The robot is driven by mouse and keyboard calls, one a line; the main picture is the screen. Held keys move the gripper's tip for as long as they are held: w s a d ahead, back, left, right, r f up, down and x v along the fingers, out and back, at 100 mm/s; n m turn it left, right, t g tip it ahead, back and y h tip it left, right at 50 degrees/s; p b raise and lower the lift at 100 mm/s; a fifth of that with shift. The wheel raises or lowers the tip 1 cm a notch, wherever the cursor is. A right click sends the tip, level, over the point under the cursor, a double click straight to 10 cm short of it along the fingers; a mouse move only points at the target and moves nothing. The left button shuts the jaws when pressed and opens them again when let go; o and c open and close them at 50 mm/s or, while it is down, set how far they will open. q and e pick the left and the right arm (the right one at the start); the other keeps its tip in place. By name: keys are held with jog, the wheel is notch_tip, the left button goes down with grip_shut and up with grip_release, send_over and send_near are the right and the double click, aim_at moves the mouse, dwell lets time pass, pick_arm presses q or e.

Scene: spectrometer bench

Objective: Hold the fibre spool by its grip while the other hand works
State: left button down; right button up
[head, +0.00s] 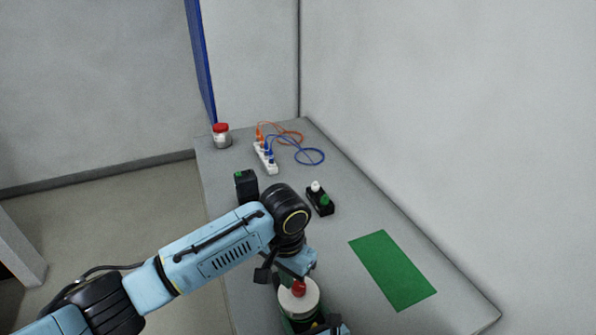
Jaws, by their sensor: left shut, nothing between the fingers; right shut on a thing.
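The fibre spool (311,297) is at the bottom of the head view, with a pale round top, a red knob (298,287) and a dark green body. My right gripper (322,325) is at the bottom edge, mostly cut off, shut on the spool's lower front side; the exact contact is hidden. My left gripper (287,272) is shut and empty just above and behind the spool, close to the red knob. I cannot tell whether it touches the knob.
A green mat (392,270) lies at right on the grey bench (340,290). A black block with white and green knobs (320,201), a black box (246,184), a white strip with orange and blue cables (265,158) and a red-lidded jar (222,137) stand farther back. A wall borders the right.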

aim_at(299, 290)
pick_arm(q)
notch_tip(299, 290, up, 3)
jog(key=shift+f, duration=0.15)
jog(key=shift+s+d+f, duration=0.25)
jog(key=shift+d+f, duration=0.1)
jog(key=shift+f, duration=0.65)
jog(key=shift+s+d+f, duration=0.25)
jog(key=shift+d+f, duration=0.05)
jog(key=shift+f, duration=0.75)
jog(key=shift+s+d+f, duration=0.25)
jog(key=shift+d+f, duration=0.1)
jog(key=shift+f, duration=0.65)
jog(key=shift+w, duration=0.3)
jog(key=shift+a, duration=0.1)
